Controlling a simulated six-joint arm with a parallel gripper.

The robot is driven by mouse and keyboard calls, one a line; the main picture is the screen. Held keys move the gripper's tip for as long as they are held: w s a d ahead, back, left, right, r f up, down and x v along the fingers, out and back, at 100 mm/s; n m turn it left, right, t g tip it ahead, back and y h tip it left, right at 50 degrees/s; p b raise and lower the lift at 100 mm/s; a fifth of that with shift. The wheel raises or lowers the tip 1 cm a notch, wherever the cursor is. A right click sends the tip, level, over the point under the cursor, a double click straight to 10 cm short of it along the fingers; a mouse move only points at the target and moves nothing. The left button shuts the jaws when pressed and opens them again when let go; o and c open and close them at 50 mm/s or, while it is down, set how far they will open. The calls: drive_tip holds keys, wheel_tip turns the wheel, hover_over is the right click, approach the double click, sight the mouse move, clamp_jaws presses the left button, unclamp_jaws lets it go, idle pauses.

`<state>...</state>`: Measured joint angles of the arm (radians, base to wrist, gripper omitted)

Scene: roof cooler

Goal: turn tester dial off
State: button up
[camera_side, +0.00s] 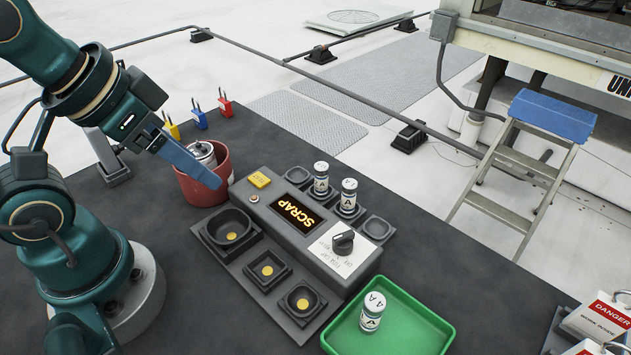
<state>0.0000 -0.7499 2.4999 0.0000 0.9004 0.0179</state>
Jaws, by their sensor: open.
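The tester (310,222) is a grey box on the dark work surface, with a lit display (296,213) reading "SCRAP". Its black dial (343,243) sits on a white panel at the right end of its top. The print around the dial is too small for me to read its setting. A yellow button (259,180) is at the tester's left end. My gripper (214,180) is open, in the air by the red bin, left of the tester and well away from the dial. One blue-grey finger shows clearly; the other is hidden.
The red bin (208,188) holds a silver can (202,152). Two white cylinders marked A (321,178) (348,196) stand in the holders behind the tester. Three empty black sockets (268,270) lie in front. A green tray (400,350) holds another cylinder (372,312). Coloured padlocks (199,119) stand behind the bin.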

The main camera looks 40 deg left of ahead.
drive_tip(key=w+d+r+m, duration=0.2)
drive_tip(key=w+r+m, duration=0.25)
drive_tip(key=m, duration=0.45)
drive_tip(key=m+g, duration=0.6)
drive_tip(key=m, duration=0.7)
hover_over(344, 235)
wheel_tip(344, 235, down, 10)
drive_tip(key=shift+f, duration=0.15)
wheel_tip(344, 235, down, 4)
drive_tip(key=shift+r, duration=0.1)
drive_tip(key=shift+f, duration=0.6)
